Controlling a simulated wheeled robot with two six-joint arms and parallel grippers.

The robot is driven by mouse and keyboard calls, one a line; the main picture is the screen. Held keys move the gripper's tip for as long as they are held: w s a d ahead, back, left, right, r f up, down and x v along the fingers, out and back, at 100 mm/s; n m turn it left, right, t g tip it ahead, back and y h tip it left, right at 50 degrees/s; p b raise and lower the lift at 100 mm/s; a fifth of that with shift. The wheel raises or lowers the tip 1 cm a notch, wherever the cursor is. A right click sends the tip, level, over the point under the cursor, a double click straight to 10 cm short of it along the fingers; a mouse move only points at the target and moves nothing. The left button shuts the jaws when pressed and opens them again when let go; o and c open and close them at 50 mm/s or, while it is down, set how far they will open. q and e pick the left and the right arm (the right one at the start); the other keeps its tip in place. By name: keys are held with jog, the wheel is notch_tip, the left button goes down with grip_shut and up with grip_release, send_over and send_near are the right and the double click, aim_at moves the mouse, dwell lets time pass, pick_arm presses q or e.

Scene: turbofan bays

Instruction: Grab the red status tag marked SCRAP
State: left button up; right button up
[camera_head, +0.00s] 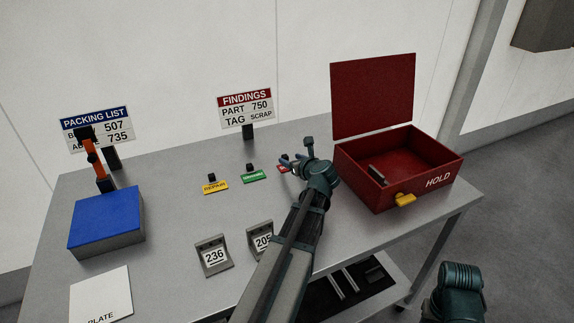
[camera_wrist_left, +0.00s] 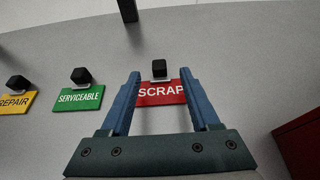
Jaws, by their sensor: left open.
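The red SCRAP tag (camera_wrist_left: 160,94) lies on the grey table with a black knob (camera_wrist_left: 159,68) at its far edge. In the head view the tag (camera_head: 282,169) is partly hidden by my left gripper (camera_head: 295,155). In the left wrist view my left gripper (camera_wrist_left: 158,82) is open, its two blue fingers reaching over the left and right ends of the tag. The knob stands between the fingertips, with a gap on each side. I cannot tell how high the fingers are above the tag. Part of my right arm shows at the lower right, without its fingers.
The green SERVICEABLE tag (camera_head: 254,175) and yellow REPAIR tag (camera_head: 215,186) lie left of it. The open red HOLD box (camera_head: 375,200) stands to the right. A FINDINGS sign (camera_head: 246,106) stands behind. Stands numbered 236 (camera_head: 214,257) and 205 (camera_head: 259,241) are in front.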

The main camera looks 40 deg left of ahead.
aim_at(286, 158)
pick_arm(q)
jog(key=b+x, duration=0.1)
jog(key=x, duration=0.3)
jog(key=shift+f, duration=0.15)
jog(key=shift+s, duration=0.1)
jog(key=shift+c, duration=0.3)
grip_shut()
